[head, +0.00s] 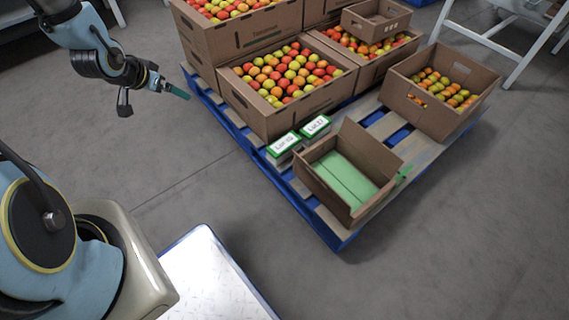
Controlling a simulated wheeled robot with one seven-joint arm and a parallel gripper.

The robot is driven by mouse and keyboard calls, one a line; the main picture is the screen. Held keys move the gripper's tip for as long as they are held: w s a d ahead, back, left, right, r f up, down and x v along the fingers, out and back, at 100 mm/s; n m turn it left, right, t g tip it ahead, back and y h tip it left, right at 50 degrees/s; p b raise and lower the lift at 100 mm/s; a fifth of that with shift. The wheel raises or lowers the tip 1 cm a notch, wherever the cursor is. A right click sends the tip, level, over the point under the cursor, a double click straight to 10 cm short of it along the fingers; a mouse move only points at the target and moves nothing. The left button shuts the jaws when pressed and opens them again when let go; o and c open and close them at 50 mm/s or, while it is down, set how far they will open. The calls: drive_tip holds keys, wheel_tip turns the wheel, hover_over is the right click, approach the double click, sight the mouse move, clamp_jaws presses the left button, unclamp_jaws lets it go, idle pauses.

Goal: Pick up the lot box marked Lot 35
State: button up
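Two small white-topped lot boxes with green rims sit side by side on the blue pallet's near-left edge, between a tomato box and an open carton. The left lot box (284,144) and the right lot box (316,126) both carry black "Lot" lettering. The right one looks like Lot 27; the left number is too small to read surely, so I cannot tell which is Lot 35. My gripper (179,91) hangs in the air at upper left, apart from both boxes. Its teal fingers point right, seen edge-on; nothing shows held in them.
The blue pallet (341,239) has wooden slats. An open carton (361,150) with a green liner stands right of the lot boxes. Tomato boxes (268,121) stand behind, with another carton (408,97) at right. White-legged tables (487,41) stand at the back right. Grey floor left of the pallet is clear.

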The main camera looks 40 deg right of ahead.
drive_tip(key=s+d+f+m+g+h+b, duration=0.1)
drive_tip(key=s+d+f+m+h+b, duration=0.15)
drive_tip(key=d+f+b, duration=0.4)
drive_tip(key=s+d+f+m+g+h+b, duration=0.1)
drive_tip(key=s+d+f+b, duration=0.2)
drive_tip(key=f, duration=0.7)
drive_tip(key=m+g+h+b, duration=0.2)
drive_tip(key=h+b, duration=0.2)
drive_tip(key=b, duration=0.3)
approach(283, 143)
drive_tip(key=x, duration=0.2)
drive_tip(key=b+x, duration=0.1)
drive_tip(key=x, duration=0.1)
drive_tip(key=shift+f, duration=0.45)
drive_tip(key=b+x, duration=0.4)
drive_tip(key=x, duration=0.2)
drive_tip(key=shift+s+d, duration=0.15)
drive_tip(key=shift+d, duration=0.15)
drive_tip(key=shift+r, duration=0.15)
drive_tip(key=shift+c, duration=0.2)
clamp_jaws()
drive_tip(key=shift+r, duration=0.15)
